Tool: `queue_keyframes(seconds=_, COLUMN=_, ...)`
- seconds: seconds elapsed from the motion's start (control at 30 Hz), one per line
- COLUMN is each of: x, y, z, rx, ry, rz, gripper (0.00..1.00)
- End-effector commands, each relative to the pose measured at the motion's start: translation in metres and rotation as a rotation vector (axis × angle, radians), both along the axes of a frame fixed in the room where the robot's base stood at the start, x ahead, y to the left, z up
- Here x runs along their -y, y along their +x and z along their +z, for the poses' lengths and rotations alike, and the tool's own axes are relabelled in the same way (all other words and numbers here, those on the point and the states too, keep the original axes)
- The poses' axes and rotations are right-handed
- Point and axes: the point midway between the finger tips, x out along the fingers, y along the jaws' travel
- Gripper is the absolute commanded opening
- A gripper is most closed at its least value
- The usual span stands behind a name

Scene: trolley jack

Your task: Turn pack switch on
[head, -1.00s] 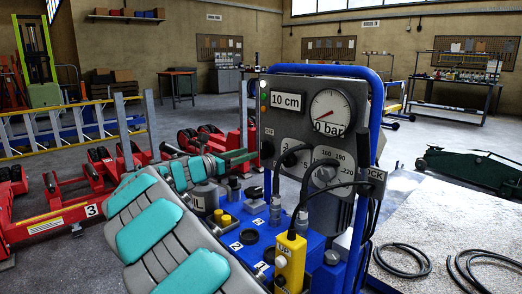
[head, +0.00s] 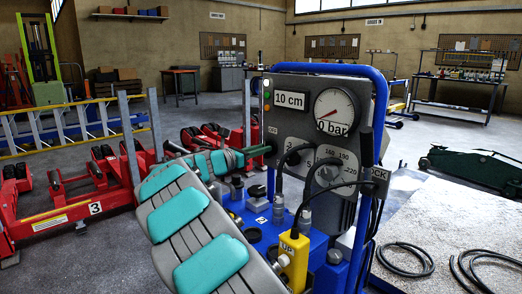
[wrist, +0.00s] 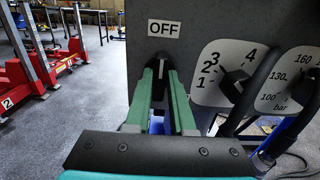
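The pack is a grey control panel (head: 300,127) in a blue frame. In the wrist view its side plate carries an OFF label (wrist: 164,29). The pack switch (wrist: 162,62) appears as a small dark part just below the label, mostly hidden by my fingertips. My gripper (wrist: 161,75) has teal fingers reaching to it from below, with a gap between them. I cannot tell if they press on the switch. In the head view my gripper (head: 256,151) meets the panel's left edge. The gauge (head: 336,109) reads 0 bar, and the display (head: 290,100) reads 10 cm.
A yellow UP pendant (head: 293,262) hangs in front of the pack, with black cables near the panel. Red stands (head: 88,185) are at left. A green trolley jack (head: 470,168) and loose hoses (head: 405,260) lie at right. Open floor shows behind.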

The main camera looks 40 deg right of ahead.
Motion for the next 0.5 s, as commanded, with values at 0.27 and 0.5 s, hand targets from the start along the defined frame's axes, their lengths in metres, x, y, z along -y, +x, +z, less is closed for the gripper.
queue_keyframes(seconds=0.27, x=-0.0001, y=0.0000, z=0.0001, rx=0.000, ry=0.000, rz=0.000, gripper=0.00)
queue_keyframes(seconds=0.5, x=-0.0001, y=0.0001, z=0.0001, rx=0.000, ry=0.000, rz=0.000, gripper=0.00)
